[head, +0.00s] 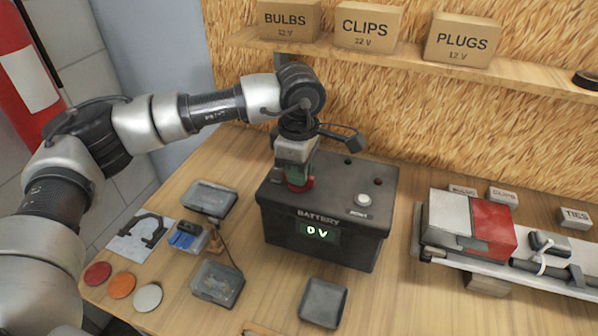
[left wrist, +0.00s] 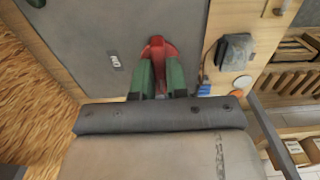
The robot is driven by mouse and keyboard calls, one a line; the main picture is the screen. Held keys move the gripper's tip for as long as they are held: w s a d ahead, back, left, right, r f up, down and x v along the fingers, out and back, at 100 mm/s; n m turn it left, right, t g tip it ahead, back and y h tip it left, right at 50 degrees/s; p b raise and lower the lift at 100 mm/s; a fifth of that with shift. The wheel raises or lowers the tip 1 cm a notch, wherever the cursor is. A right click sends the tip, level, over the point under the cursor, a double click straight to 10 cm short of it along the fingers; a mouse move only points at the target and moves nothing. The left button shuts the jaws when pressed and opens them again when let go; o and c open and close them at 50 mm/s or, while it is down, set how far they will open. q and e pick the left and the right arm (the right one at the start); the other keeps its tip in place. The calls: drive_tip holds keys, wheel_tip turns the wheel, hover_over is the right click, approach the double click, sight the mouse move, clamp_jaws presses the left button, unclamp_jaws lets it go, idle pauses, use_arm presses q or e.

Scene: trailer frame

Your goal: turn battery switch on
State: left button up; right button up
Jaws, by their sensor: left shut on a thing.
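The black battery box (head: 340,205) stands on the bench, with a lit display (head: 318,231) on its front that appears to read 0 V. The red battery switch (head: 301,186) sits on the left part of its top. My left gripper (head: 299,172) points down over it, with its green fingers shut on the red handle. In the left wrist view the red switch (left wrist: 159,46) shows between and beyond the fingers of the left gripper (left wrist: 161,75). My right gripper is not in view.
A round white button (head: 362,200) sits on the box top at right. Small dark trays (head: 324,301) and coloured discs (head: 122,285) lie in front and left. A trailer part with a red-and-white block (head: 492,226) is at right. A shelf with cardboard boxes (head: 367,26) hangs behind.

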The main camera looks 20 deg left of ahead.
use_arm(q)
drive_tip(key=shift+f+m+b, duration=0.15)
drive_tip(key=shift+m+b, duration=0.55)
drive_tip(key=shift+m, duration=0.5)
drive_tip(key=shift+m+b, duration=0.4)
drive_tip(key=shift+m, duration=1)
